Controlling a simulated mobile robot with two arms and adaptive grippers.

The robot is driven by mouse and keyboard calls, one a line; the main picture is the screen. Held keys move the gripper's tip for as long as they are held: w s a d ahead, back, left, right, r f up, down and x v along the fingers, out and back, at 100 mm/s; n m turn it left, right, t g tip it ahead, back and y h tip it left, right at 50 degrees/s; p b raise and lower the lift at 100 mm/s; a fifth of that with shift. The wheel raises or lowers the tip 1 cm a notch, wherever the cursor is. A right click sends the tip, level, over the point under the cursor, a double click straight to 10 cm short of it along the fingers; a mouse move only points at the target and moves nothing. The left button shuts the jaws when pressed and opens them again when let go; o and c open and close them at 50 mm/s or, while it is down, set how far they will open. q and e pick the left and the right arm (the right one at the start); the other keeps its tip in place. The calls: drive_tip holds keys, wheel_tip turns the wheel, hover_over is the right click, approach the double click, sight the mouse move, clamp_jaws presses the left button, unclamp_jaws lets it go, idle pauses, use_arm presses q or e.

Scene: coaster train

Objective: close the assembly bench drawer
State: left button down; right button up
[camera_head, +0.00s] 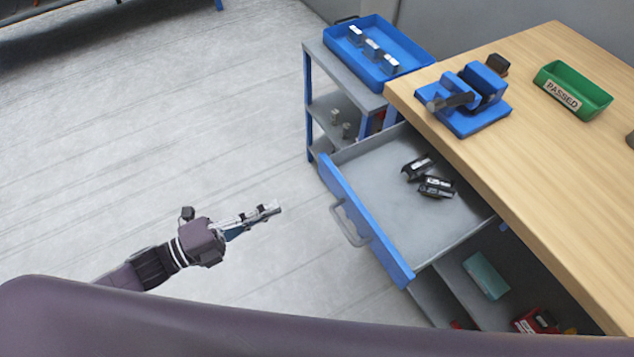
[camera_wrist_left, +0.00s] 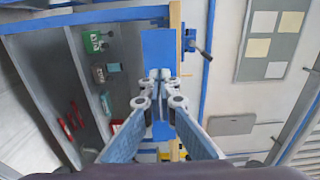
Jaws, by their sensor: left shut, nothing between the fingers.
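The assembly bench drawer (camera_head: 365,222) is pulled well out from under the wooden bench top (camera_head: 520,120) in the head view. It has a blue front with a grey bar handle (camera_head: 350,222), and two small black parts (camera_head: 428,177) lie inside. My left gripper (camera_head: 277,208) is shut and empty, left of the handle and apart from it, pointing toward the drawer. In the left wrist view its fingers (camera_wrist_left: 158,76) meet in front of a blue panel (camera_wrist_left: 158,48) that looks like the drawer front. My right gripper is not in view.
A blue cart with a blue tray (camera_head: 405,60) stands close behind the drawer. A blue vise (camera_head: 467,100) and a green bin (camera_head: 573,92) marked PASSED sit on the bench. Open shelves with a teal box (camera_head: 486,275) lie below. The floor left of the drawer is clear.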

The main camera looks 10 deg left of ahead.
sight(330, 180)
use_arm(q)
drive_tip(key=p+x, duration=0.1)
drive_tip(key=x, duration=1)
drive_tip(key=shift+r+p, duration=0.1)
drive_tip(key=shift+p, duration=0.3)
drive_tip(key=shift+w+d, duration=0.35)
drive_tip(key=shift+d, duration=0.05)
